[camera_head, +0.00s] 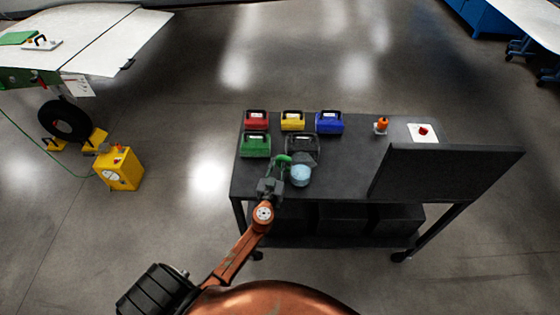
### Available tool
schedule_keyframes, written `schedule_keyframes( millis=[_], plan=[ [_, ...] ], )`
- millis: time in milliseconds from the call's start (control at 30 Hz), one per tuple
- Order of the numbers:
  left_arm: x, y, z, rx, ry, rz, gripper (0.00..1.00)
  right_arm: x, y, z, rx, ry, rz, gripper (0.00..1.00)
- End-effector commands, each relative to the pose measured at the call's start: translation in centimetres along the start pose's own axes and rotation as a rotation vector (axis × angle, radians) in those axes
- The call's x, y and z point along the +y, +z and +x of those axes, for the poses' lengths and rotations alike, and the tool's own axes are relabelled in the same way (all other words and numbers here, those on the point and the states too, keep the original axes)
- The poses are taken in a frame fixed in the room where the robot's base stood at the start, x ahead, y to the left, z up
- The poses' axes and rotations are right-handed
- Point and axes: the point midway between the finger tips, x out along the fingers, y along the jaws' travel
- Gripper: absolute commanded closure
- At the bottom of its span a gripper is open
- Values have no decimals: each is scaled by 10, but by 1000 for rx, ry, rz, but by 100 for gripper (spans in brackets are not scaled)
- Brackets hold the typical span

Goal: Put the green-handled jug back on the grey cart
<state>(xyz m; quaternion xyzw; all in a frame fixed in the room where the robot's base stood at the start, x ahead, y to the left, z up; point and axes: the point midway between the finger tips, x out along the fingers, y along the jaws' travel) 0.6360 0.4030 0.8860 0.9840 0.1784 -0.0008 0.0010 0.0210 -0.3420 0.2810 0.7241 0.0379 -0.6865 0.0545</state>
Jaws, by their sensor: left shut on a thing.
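The jug (300,175) has a pale blue, round body and a green handle (283,161). It shows over the front left part of the grey cart (340,178). My left gripper (275,179) reaches in from the front and is shut on the green handle, with the jug's body just right of the fingers. I cannot tell whether the jug's base touches the cart top or hangs a little above it. The fingertips are small and partly hidden by the handle. My right gripper is not in view.
Close behind the jug stand a black case (302,148) and a green case (255,145). Red (257,120), yellow (292,121) and blue (330,122) cases line the back. A raised dark panel (445,172) blocks the right. Cart top between jug and panel is clear.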

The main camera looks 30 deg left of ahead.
Motion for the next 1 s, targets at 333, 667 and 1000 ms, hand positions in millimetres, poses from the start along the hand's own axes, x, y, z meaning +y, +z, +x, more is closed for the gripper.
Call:
schedule_keyframes(
  millis=[333,667,1000],
  plan=[
    [0,2,0,0,0,0,73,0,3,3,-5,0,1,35],
    [0,2,0,0,0,0,65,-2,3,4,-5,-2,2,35],
    [-1,3,-32,-3,-1,-2,65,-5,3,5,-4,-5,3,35]
  ],
)
